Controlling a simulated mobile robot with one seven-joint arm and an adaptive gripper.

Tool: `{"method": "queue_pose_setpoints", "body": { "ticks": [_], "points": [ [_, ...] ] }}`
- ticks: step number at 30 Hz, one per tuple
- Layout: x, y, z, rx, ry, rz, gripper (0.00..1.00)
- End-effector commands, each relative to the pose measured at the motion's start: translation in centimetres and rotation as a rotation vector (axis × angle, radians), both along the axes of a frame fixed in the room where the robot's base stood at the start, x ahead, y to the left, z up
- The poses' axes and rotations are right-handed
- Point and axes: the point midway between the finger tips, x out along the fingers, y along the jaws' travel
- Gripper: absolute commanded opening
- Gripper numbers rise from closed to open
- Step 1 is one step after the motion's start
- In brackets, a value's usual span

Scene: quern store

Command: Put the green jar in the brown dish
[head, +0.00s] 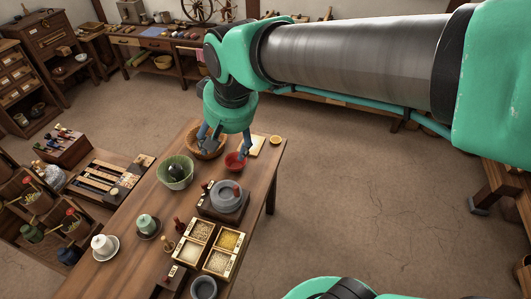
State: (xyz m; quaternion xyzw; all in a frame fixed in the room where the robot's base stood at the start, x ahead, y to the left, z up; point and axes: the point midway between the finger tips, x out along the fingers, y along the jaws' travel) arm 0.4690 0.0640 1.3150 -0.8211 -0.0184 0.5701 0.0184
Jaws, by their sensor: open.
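A pale green jar (147,222) stands upright on a small dark dish (149,236) on the left front part of the wooden table. A round brown dish (193,146) stands at the far end of the table, partly hidden by my gripper. My gripper (222,147) is open and points down over the far end, between the brown dish and a small red bowl (236,163). I see nothing between its fingers. It is well away from the pale green jar.
A green bowl (175,176) with something dark inside stands between the jar and the brown dish. A grey quern (227,197) and trays of grain (197,232) line the right side. A white jar (102,244) on a saucer stands left of the green jar.

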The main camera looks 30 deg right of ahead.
Motion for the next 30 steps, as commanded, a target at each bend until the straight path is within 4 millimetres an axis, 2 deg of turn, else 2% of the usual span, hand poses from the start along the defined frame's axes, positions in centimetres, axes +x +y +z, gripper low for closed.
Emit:
{"method": "queue_pose_setpoints", "body": {
  "ticks": [1,9,15,21,30],
  "points": [
    [-1.4,-0.8,0.5,-0.002,-0.016,-0.004,0.69],
    [-8.4,-4.3,1.3,-0.024,-0.082,-0.010,0.69],
    [-12.3,-5.8,1.0,-0.041,-0.118,-0.012,0.69],
    [-14.0,-6.4,0.7,-0.049,-0.134,-0.014,0.69],
    [-14.1,-6.5,0.6,-0.051,-0.134,-0.013,0.69]
  ]
}}
